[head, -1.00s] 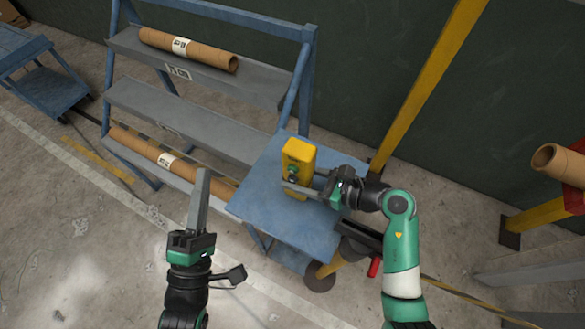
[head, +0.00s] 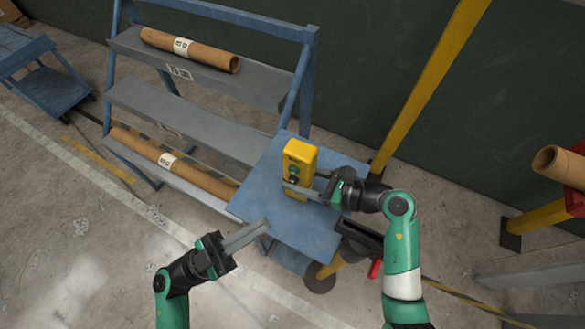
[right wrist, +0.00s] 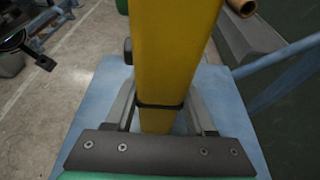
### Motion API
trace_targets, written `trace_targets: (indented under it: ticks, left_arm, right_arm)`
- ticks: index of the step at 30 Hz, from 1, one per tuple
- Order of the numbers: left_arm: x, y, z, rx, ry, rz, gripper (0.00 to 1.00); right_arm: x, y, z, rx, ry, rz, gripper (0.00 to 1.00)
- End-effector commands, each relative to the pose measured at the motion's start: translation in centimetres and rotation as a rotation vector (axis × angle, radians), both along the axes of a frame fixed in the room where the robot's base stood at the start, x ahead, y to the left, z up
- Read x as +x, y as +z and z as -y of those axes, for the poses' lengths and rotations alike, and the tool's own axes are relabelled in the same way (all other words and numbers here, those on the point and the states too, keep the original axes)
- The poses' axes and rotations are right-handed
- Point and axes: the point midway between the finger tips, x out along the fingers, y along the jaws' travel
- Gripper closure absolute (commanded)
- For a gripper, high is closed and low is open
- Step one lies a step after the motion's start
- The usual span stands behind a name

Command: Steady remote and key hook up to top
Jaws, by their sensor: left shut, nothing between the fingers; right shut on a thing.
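A yellow remote (head: 300,154) with a dark and green control on its face stands upright on the blue table (head: 303,236). My right gripper (head: 302,189) is shut on the remote, its fingers on either side of the lower part. In the right wrist view the yellow remote (right wrist: 172,50) rises between the fingers (right wrist: 160,112), with a dark band around it. My left gripper (head: 265,227) is shut and empty, its fingertips near the table's left front edge, apart from the remote. I cannot make out a key hook for sure.
A blue rack (head: 190,112) with grey shelves and brown cardboard tubes (head: 190,49) stands at the back left. A yellow post (head: 425,90) rises behind the table. A small blue cart (head: 45,85) stands far left. The floor at lower left is clear.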

Motion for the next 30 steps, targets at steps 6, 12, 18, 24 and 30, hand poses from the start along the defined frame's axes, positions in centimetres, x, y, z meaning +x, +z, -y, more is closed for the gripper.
trace_targets:
  ticks: [6,12,18,24,30]
  left_arm:
    - [0.8,0.1,0.3,-0.002,-0.001,0.0,1.0]
    - [3.2,0.1,1.5,-0.002,-0.003,-0.001,1.0]
    - [5.8,0.1,2.7,-0.004,-0.002,-0.001,1.0]
    - [7.6,0.1,3.5,-0.003,-0.001,-0.002,1.0]
    - [8.0,0.1,3.7,-0.003,0.0,-0.001,1.0]
  right_arm:
    - [0.0,0.1,0.0,0.001,0.0,0.0,1.0]
    - [0.0,0.1,0.0,0.001,0.0,0.0,1.0]
    - [0.0,0.1,0.0,0.001,0.0,0.0,1.0]
    - [0.0,0.1,0.0,0.001,0.0,0.0,1.0]
    - [0.0,0.1,0.0,0.001,0.0,0.001,1.0]
